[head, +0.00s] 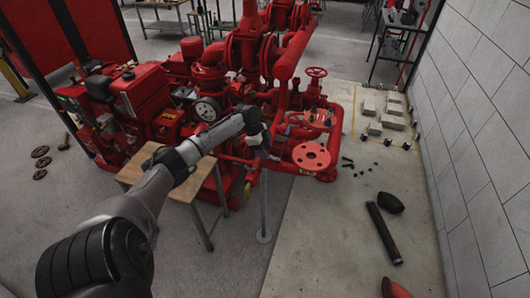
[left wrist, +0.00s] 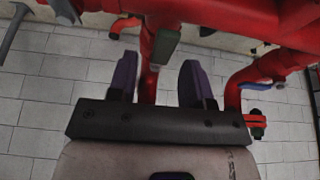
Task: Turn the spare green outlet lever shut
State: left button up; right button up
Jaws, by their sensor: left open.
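A green lever (left wrist: 167,48) hangs from the red pipework in the left wrist view, just beyond the gap between my left fingers. It lies nearer the line of the right finger and shows no contact with either. My left gripper (left wrist: 158,80) is open and empty, its two dark purple fingers apart. In the head view my left gripper (head: 260,140) reaches in among the red pipes of the pumpset (head: 220,85). There I cannot make out the green lever. My right gripper is not in view.
A blue lever (left wrist: 265,84) sits on a red pipe at right in the left wrist view. A red flange (head: 311,156) and a red handwheel (head: 316,72) are near the gripper. A wooden table (head: 135,170) stands below my arm. Floor at right holds grey blocks (head: 393,121) and a dark tube (head: 383,233).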

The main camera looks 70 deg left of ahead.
pick_arm(q)
jog(key=shift+w+d+f, duration=0.15)
jog(key=shift+f, duration=0.15)
grip_shut()
dwell(0.4)
